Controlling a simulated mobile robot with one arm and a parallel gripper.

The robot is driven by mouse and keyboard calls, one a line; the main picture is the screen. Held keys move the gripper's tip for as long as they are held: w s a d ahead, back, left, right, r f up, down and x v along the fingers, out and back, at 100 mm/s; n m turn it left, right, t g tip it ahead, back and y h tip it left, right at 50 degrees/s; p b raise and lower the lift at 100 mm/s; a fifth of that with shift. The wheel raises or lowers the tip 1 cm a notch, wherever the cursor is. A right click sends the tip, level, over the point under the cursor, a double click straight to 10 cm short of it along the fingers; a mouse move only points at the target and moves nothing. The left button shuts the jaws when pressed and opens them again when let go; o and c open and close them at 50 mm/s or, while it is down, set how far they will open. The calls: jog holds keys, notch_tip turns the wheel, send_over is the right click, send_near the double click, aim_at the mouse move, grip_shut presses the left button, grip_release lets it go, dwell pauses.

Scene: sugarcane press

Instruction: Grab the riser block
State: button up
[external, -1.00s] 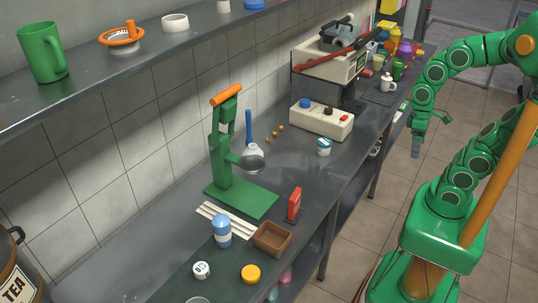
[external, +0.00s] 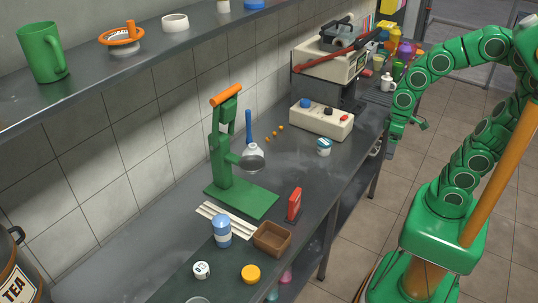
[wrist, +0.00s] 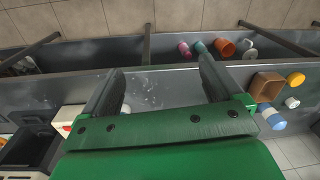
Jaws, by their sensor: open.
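I cannot tell for sure which thing is the riser block. A small upright red block (external: 294,204) with a pale mark stands near the counter's front edge, right of the green press (external: 229,170) with its orange handle. I do not make out the red block in the wrist view. My gripper (external: 391,151) is beside the counter's front edge, on the aisle side and well beyond the red block. In the wrist view my gripper (wrist: 160,70) is open, with nothing between its fingers, above the counter edge.
A brown open box (external: 272,239), a yellow lid (external: 251,274) and a blue-white jar (external: 221,231) stand at the near end. A cream control box (external: 322,120) is farther back. Cups, including an orange-brown one (wrist: 224,47), sit on the lower shelf. The aisle floor is clear.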

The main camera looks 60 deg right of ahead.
jog(key=w+a+f+n+t+y, duration=0.2)
jog(key=w+a+f, duration=0.2)
jog(key=w+a, duration=0.55)
jog(key=n+t+y, duration=0.3)
jog(key=t+y, duration=0.2)
jog(key=t, duration=0.5)
send_near(254, 272)
jog(key=shift+x, duration=5.6)
jog(key=shift+s, duration=0.1)
jog(key=c, duration=1.1)
